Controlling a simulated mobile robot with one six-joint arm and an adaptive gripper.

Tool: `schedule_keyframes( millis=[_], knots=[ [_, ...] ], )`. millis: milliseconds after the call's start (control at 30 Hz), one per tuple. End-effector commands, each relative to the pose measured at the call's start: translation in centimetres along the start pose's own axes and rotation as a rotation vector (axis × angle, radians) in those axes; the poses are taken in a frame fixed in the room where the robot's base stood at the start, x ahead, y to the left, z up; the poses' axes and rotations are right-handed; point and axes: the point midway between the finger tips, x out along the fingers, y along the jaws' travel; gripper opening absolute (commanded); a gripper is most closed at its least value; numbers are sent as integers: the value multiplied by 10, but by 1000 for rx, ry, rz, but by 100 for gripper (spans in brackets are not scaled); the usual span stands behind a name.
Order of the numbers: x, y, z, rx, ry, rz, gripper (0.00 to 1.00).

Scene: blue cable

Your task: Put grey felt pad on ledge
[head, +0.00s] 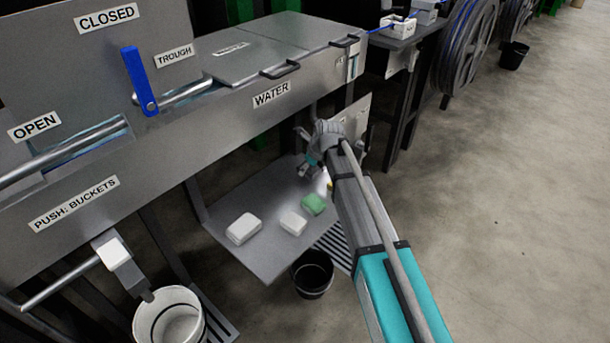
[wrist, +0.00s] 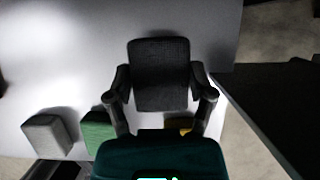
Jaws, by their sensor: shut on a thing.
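The grey felt pad (wrist: 160,75) is dark and block-shaped in the wrist view, between the two fingers of my gripper (wrist: 161,92). The gripper is shut on its sides. In the head view my gripper (head: 308,168) is over the far part of the ledge (head: 225,205), a flat grey shelf under the water trough. The ledge's pale surface (wrist: 60,60) lies behind the pad in the wrist view. I cannot tell whether the pad touches it. The pad is not clear in the head view.
A large white block (head: 244,228), a smaller white block (head: 293,223) and a green block (head: 313,204) sit on the ledge. A yellow item (wrist: 180,123) shows partly behind my gripper. A black bucket (head: 313,274) stands below the ledge's front edge. A dark panel (wrist: 280,100) is at right.

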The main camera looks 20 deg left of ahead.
Motion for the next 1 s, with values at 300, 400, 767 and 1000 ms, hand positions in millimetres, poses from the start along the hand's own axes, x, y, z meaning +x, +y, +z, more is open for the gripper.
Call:
schedule_keyframes(
  millis=[300, 400, 767, 1000],
  knots=[
    [20, 0, -8, 0, 0, 0, 40],
    [19, 0, -8, 0, 0, 0, 40],
    [22, 0, -10, 0, 0, 0, 40],
    [21, 0, -9, 0, 0, 0, 100]
  ],
)
